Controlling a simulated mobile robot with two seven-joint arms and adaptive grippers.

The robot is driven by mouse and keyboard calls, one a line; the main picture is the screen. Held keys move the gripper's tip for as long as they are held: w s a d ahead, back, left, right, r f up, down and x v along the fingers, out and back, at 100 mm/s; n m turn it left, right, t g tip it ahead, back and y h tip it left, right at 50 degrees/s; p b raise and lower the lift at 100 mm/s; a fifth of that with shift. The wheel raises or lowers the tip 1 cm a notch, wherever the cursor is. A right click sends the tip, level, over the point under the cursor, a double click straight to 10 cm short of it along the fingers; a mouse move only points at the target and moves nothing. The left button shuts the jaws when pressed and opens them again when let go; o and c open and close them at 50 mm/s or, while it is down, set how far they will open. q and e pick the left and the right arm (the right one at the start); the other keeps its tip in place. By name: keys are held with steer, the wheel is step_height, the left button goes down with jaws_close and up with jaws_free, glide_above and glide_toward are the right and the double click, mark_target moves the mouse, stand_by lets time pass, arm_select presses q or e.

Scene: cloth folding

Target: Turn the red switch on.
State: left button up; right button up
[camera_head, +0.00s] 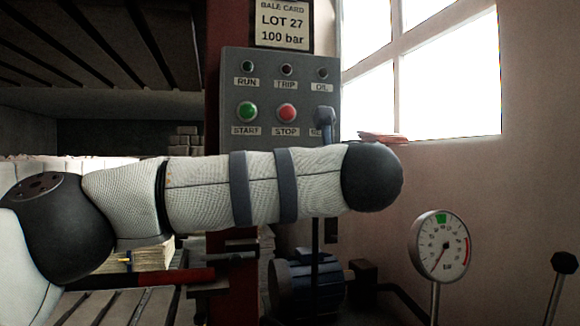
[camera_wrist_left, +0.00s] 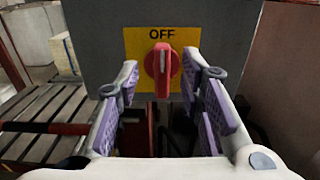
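The red switch (camera_wrist_left: 161,66) sits on a yellow plate (camera_wrist_left: 134,40) marked OFF, on a grey box, in the left wrist view. Its handle stands upright below the word OFF. My left gripper (camera_wrist_left: 161,78) is open, with a purple-padded finger to each side of the switch; a gap shows on both sides, and nothing is held. How close the fingertips are in depth I cannot tell. In the head view my left arm hides the lower part of the grey panel (camera_head: 301,103), and neither the switch nor the left gripper shows. My right gripper is in neither view.
The panel carries a green START button (camera_head: 247,112), a red STOP button (camera_head: 286,113) and indicator lamps. A pressure gauge (camera_head: 440,244) stands at the right, with a black-knobbed lever (camera_head: 563,264) beside it. A blue motor-like cylinder (camera_head: 307,288) is below my arm.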

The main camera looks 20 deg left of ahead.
arm_select(q)
steer(key=x, duration=0.5)
steer(key=shift+w+p, duration=0.2)
steer(key=shift+p, duration=0.15)
jaws_close()
